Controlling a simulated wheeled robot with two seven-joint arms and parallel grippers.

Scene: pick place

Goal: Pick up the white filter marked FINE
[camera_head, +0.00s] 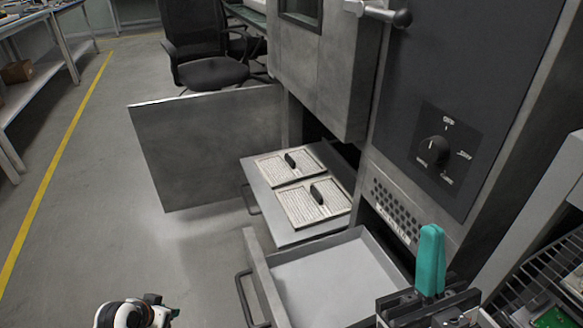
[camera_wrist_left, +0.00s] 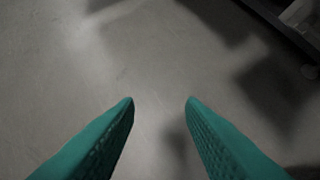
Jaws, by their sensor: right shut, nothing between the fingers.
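Two white filters with dark handles lie flat on a pulled-out upper tray (camera_head: 262,188): a farther one (camera_head: 272,168) and a nearer one (camera_head: 298,208). Their markings are too small to read, so I cannot tell which says FINE. My left gripper (camera_wrist_left: 160,101) is open and empty above bare floor in the left wrist view; in the head view only part of my left arm shows at the bottom, well away from the filters. My right gripper (camera_head: 432,232) is shut and empty, its teal fingers upright at lower right, right of the lower drawer and apart from the filters.
An open, empty lower drawer (camera_head: 325,283) juts out below the tray. A grey cabinet door (camera_head: 210,145) stands open at left. A dial panel (camera_head: 438,150) is on the cabinet at right. A black chair (camera_head: 210,72) stands behind. The floor at left is clear.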

